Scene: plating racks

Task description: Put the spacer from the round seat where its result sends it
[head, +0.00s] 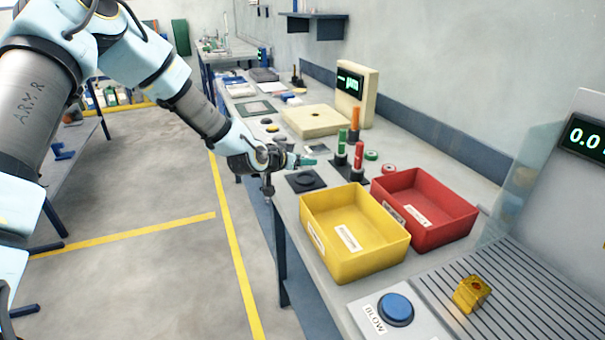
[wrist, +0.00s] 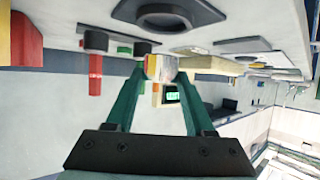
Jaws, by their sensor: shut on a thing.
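My gripper (head: 306,161) reaches over the bench from the left, its teal fingertips above and beside the black round seat (head: 305,180). In the wrist view, where the bench appears at the top, the fingers (wrist: 160,72) are closed on a small silvery round spacer (wrist: 161,68). The spacer is clear of the bench. It is too small to make out in the head view. The black seat also shows in the wrist view (wrist: 168,14) and looks empty. A cream gauge (head: 370,88) stands farther back with a green display that seems to end in "µm"; its figures are unreadable.
A yellow bin (head: 375,262) and a red bin (head: 445,226) stand right of the seat. Upright green (head: 342,143), red (head: 358,155) and orange (head: 355,119) posts stand behind it. A blue button (head: 396,307) marked BLOW and an amber block (head: 470,293) are in front.

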